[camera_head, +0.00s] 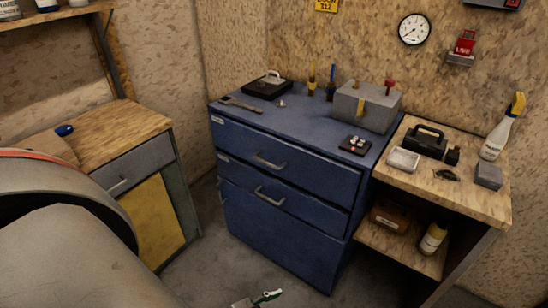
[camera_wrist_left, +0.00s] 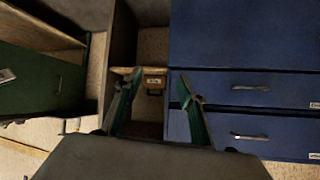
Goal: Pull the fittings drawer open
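The blue cabinet (camera_head: 290,225) stands in the middle of the head view with two drawers above a larger lower front. Its upper drawer (camera_head: 320,170) and middle drawer (camera_head: 325,208) are closed, each with a bar handle. Small labels sit at their left ends, too small to read, so I cannot tell which is the fittings drawer. In the left wrist view, which looks upside down, the drawer fronts (camera_wrist_left: 290,88) lie to the right. My left gripper (camera_wrist_left: 157,82) is open and empty, its green fingers apart from both handles.
A wooden bench (camera_head: 455,195) with a lower shelf stands against the cabinet's right side. A smaller cabinet with a yellow door (camera_head: 160,225) stands at left. The floor before the drawers is clear.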

